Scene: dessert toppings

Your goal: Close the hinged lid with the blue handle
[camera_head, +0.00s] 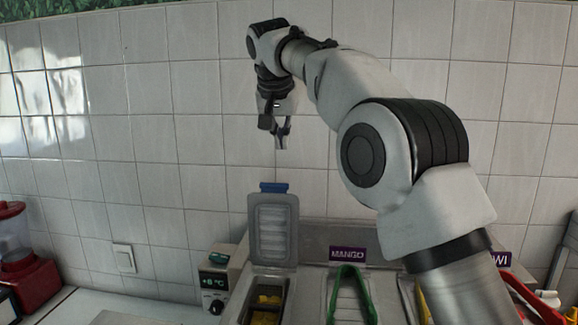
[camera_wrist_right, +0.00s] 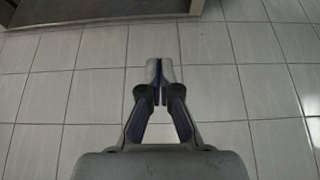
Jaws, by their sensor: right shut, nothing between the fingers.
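The hinged lid (camera_head: 272,228) is a grey ribbed panel standing open, near upright, at the back of the topping station. Its blue handle (camera_head: 273,187) is on the top edge. Below it is an open compartment (camera_head: 266,300) with yellow pieces inside. My right gripper (camera_head: 281,146) points down in the air, a little above the blue handle in the head view and apart from it. In the right wrist view its fingertips (camera_wrist_right: 160,72) are together with nothing between them. The lid is not seen in the wrist view. My left gripper is not in view.
Green tongs (camera_head: 352,290) lie on the closed lid beside the open one, near the MANGO label (camera_head: 347,254). A controller box with a display (camera_head: 214,281) stands left of the station. A red blender (camera_head: 27,265) is at far left. A white tiled wall (camera_head: 180,150) is behind.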

